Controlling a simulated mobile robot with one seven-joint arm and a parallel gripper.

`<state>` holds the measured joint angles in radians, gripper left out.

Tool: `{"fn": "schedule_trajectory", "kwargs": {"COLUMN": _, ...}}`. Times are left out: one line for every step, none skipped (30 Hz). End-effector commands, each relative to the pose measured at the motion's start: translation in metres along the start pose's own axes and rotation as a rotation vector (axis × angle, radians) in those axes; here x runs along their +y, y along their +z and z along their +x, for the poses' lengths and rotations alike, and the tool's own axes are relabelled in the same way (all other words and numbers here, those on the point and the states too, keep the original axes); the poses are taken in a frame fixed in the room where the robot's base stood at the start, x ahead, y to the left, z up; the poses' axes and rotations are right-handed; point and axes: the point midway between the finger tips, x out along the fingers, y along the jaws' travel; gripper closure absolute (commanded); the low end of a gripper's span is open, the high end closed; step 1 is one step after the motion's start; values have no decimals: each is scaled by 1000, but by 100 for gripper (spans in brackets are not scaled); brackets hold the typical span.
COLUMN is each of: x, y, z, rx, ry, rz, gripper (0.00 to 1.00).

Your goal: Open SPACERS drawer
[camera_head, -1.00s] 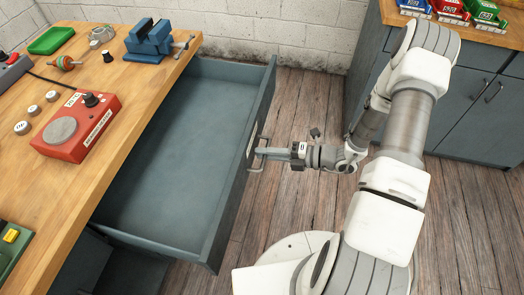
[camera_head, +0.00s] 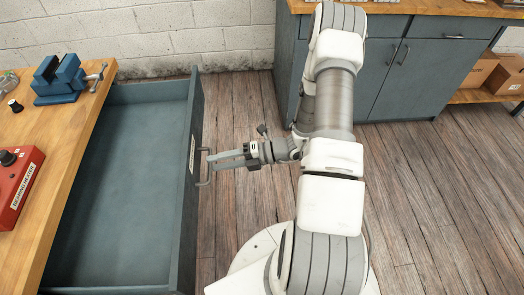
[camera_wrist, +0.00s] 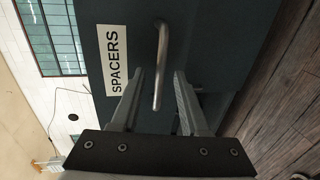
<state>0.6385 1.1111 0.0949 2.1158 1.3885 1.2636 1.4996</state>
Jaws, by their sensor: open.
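The SPACERS drawer (camera_head: 120,190) is pulled far out from the wooden workbench and looks empty inside. Its front carries the SPACERS label (camera_wrist: 115,60), which reads clearly in the wrist view. The drawer's metal bar handle (camera_head: 205,167) sticks out from the front; it also shows in the wrist view (camera_wrist: 161,65). My gripper (camera_head: 212,161) is at the handle, and in the wrist view my two fingers (camera_wrist: 158,92) are apart, one on each side of the handle's near end. There is a visible gap between the handle and the fingers.
A blue vise (camera_head: 59,80) and a red box (camera_head: 18,185) stand on the workbench (camera_head: 60,150). A grey cabinet (camera_head: 400,70) stands behind my arm at the back. Cardboard boxes (camera_head: 505,75) sit at the far right. The wood floor (camera_head: 445,200) right of my arm is clear.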

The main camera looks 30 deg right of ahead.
Motion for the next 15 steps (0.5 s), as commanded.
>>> {"fn": "schedule_trajectory", "kwargs": {"x": 2, "y": 1, "z": -13, "rx": -5, "ry": -1, "rz": -1, "gripper": 55}}
{"fn": "schedule_trajectory", "kwargs": {"x": 1, "y": 2, "z": -20, "rx": -5, "ry": -2, "rz": 0, "gripper": 55}}
{"fn": "schedule_trajectory", "kwargs": {"x": 1, "y": 1, "z": -30, "rx": -6, "ry": -2, "rz": 1, "gripper": 55}}
{"fn": "schedule_trajectory", "kwargs": {"x": 2, "y": 1, "z": -38, "rx": -4, "ry": -1, "rz": 0, "gripper": 55}}
{"fn": "schedule_trajectory", "kwargs": {"x": 1, "y": 1, "z": -46, "rx": -6, "ry": -2, "rz": 0, "gripper": 55}}
{"fn": "schedule_trajectory", "kwargs": {"x": 1, "y": 1, "z": -56, "rx": -5, "ry": -1, "rz": 0, "gripper": 55}}
{"fn": "schedule_trajectory", "kwargs": {"x": 2, "y": 1, "z": -63, "rx": -4, "ry": -1, "rz": 0, "gripper": 55}}
{"fn": "schedule_trajectory", "kwargs": {"x": 1, "y": 1, "z": -71, "rx": -5, "ry": -2, "rz": 0, "gripper": 55}}
{"fn": "schedule_trajectory", "kwargs": {"x": 1, "y": 1, "z": -80, "rx": -4, "ry": -1, "rz": -1, "gripper": 55}}
{"fn": "schedule_trajectory", "kwargs": {"x": 1, "y": 1, "z": -87, "rx": -5, "ry": -1, "rz": 0, "gripper": 55}}
{"fn": "schedule_trajectory", "kwargs": {"x": 1, "y": 1, "z": -94, "rx": -4, "ry": -2, "rz": 0, "gripper": 55}}
{"fn": "schedule_trajectory", "kwargs": {"x": 1, "y": 1, "z": -103, "rx": -4, "ry": -1, "rz": -2, "gripper": 55}}
{"fn": "schedule_trajectory", "kwargs": {"x": 1, "y": 1, "z": -109, "rx": -3, "ry": -1, "rz": -2, "gripper": 55}}
{"fn": "schedule_trajectory", "kwargs": {"x": 1, "y": 1, "z": -114, "rx": -3, "ry": -1, "rz": 0, "gripper": 55}}
{"fn": "schedule_trajectory", "kwargs": {"x": 1, "y": 0, "z": -121, "rx": -3, "ry": -1, "rz": 1, "gripper": 55}}
